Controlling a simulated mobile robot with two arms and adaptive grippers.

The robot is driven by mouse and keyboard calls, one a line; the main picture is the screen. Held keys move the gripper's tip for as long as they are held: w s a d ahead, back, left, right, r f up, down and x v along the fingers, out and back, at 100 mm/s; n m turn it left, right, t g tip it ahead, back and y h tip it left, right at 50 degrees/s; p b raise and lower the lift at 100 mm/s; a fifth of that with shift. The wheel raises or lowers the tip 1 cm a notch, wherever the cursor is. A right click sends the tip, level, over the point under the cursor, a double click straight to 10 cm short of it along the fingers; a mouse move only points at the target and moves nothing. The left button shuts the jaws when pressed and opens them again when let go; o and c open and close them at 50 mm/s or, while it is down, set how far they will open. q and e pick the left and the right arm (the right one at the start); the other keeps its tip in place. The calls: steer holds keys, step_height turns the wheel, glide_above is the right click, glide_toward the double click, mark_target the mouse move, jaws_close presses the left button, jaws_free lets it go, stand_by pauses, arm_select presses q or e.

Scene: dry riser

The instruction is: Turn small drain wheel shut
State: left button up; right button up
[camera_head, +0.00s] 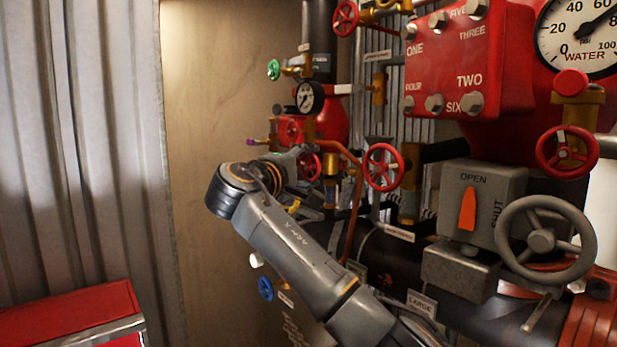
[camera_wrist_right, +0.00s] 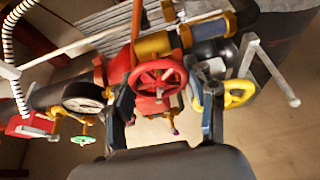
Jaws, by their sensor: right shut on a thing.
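My right gripper (camera_head: 294,163) reaches in among the valves from the front, its fingers small and partly hidden in the head view. In the right wrist view the gripper (camera_wrist_right: 160,95) has one finger on each side of a small red handwheel (camera_wrist_right: 158,73) and is shut on it. The wheel faces the wrist camera. In the head view a red wheel (camera_head: 313,166) shows just right of the gripper, partly covered by it. I cannot read a label that names the drain wheel. My left gripper is not in view.
A red box (camera_head: 70,312) is lower left.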

steer(key=shift+f, duration=0.15)
stand_by(0.3)
steer(key=o, duration=0.9)
steer(key=v, duration=1.2)
